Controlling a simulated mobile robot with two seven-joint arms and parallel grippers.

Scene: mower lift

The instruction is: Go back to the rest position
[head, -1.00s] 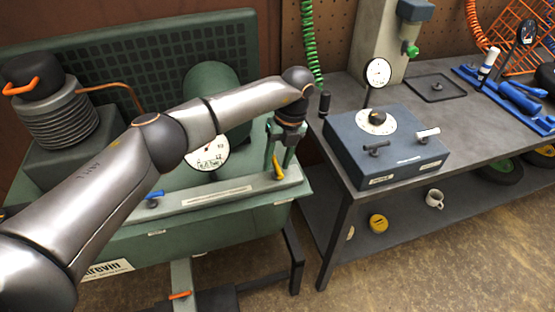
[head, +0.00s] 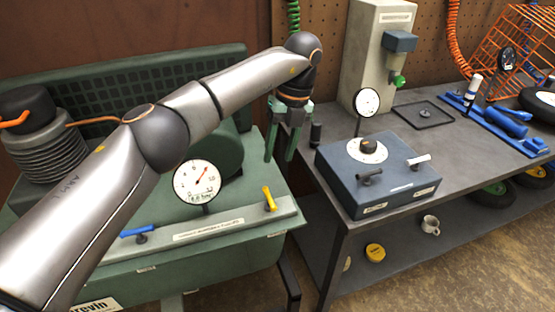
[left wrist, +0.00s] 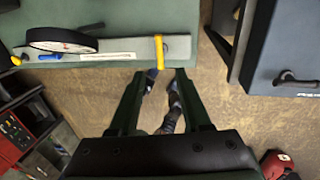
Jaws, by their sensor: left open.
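My left gripper (head: 279,157) hangs with its fingers down, open and empty, above the right end of the green machine (head: 215,255). It is clear of the yellow-handled lever (head: 269,198), which stands on the machine's front rail. In the left wrist view, the two fingers (left wrist: 161,74) are spread, with the yellow lever (left wrist: 159,50) in the picture between and beyond their tips. A blue-handled lever (head: 138,231) lies at the rail's left. A round white gauge (head: 197,181) stands behind the rail. My right gripper is not in view.
A grey workbench (head: 437,157) stands at the right, with a blue control box (head: 379,177), a dial gauge (head: 367,102) and a grey column (head: 375,50). A black cylinder (head: 316,133) stands at the bench's left edge, close to my gripper. Floor shows between machine and bench.

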